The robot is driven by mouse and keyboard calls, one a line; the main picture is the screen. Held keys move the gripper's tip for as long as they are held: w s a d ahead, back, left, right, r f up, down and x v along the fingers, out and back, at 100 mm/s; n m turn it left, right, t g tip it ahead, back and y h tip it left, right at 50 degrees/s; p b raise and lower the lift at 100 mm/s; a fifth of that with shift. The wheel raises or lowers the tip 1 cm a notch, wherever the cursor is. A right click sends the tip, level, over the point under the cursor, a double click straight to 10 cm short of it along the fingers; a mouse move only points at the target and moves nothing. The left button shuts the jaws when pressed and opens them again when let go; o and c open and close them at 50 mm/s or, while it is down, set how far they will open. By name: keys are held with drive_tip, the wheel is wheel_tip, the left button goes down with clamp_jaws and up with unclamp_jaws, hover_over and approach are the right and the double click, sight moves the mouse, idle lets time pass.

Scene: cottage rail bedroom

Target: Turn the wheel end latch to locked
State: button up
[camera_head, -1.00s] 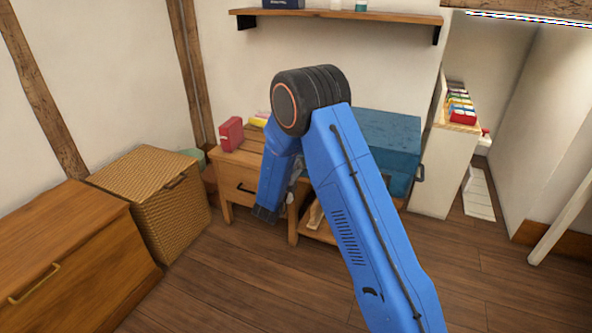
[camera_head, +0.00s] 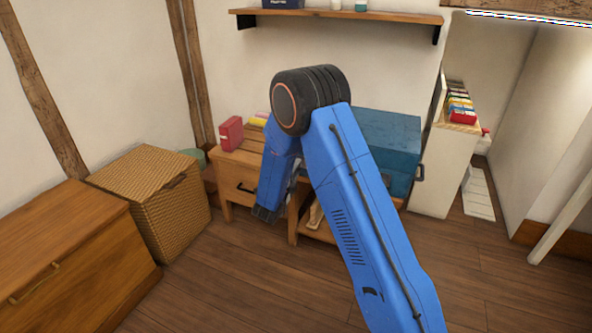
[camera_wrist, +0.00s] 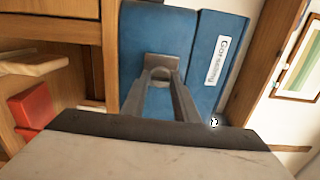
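A blue box (camera_head: 392,132) with a dark side handle sits on the wooden bench, partly behind my blue arm. In the wrist view its blue face (camera_wrist: 150,28) fills the upper middle, with a white lettered label (camera_wrist: 217,60). A small grey latch (camera_wrist: 162,62) is on that face. My gripper (camera_wrist: 161,78) points at the latch, its two grey fingers reaching to either side of it. The fingertips overlap the latch in the picture, so I cannot tell whether they touch or grip it. In the head view my arm hides the latch.
The wooden bench (camera_head: 238,171) also carries a red box (camera_head: 230,133). A wicker chest (camera_head: 165,210) and a wooden cabinet (camera_head: 70,245) stand at the left. A wall shelf (camera_head: 335,14) is above. The wooden floor in front is clear.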

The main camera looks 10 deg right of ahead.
drive_tip(key=o, duration=0.3)
drive_tip(key=shift+s+a, duration=0.1)
drive_tip(key=v, duration=1.7)
drive_tip(key=shift+a, duration=0.15)
